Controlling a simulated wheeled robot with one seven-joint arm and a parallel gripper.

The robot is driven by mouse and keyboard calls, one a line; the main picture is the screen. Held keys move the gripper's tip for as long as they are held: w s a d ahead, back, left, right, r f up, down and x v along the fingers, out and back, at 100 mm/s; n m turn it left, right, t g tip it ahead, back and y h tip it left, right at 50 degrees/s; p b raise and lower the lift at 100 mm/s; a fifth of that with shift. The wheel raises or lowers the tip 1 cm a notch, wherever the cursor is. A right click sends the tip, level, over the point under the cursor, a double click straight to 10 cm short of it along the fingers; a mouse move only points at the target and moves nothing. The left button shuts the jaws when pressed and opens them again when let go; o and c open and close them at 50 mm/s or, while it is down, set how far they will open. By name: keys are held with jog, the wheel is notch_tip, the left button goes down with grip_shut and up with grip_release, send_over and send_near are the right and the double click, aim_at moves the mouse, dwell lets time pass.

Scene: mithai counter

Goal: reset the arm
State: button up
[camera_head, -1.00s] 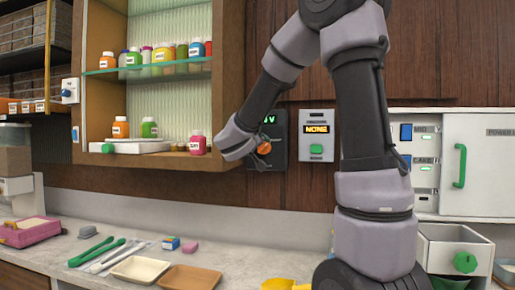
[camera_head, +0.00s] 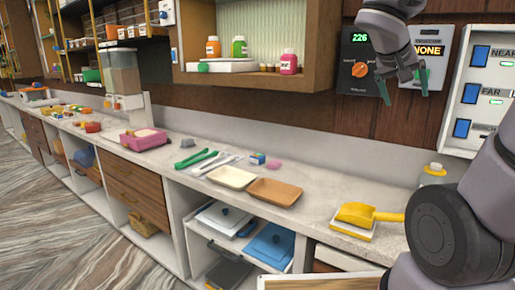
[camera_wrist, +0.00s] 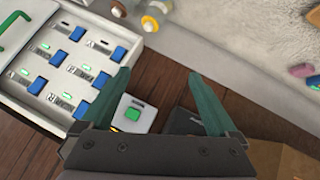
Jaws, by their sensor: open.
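My gripper (camera_head: 404,88) is at the upper right in the head view, in front of the wall panels. Its two teal fingers are spread apart with nothing between them. They also show in the wrist view (camera_wrist: 160,105), where the view is turned. Beyond the fingers is a white panel with a green button (camera_wrist: 132,114). A black panel (camera_head: 369,70) with an orange knob reads 226, just left of my gripper.
A white switch box (camera_head: 483,75) with blue switches is at the right. The wall cabinet (camera_head: 250,75) holds jars. The counter bears a cream tray (camera_head: 231,177), a brown tray (camera_head: 276,192), green tongs (camera_head: 196,158) and a yellow scoop (camera_head: 365,214).

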jog(key=s+a+t+y, duration=0.1)
jog(key=s+a+y, duration=0.8)
jog(key=a, duration=0.3)
jog(key=shift+s+y, duration=0.25)
jog(key=shift+y, duration=0.05)
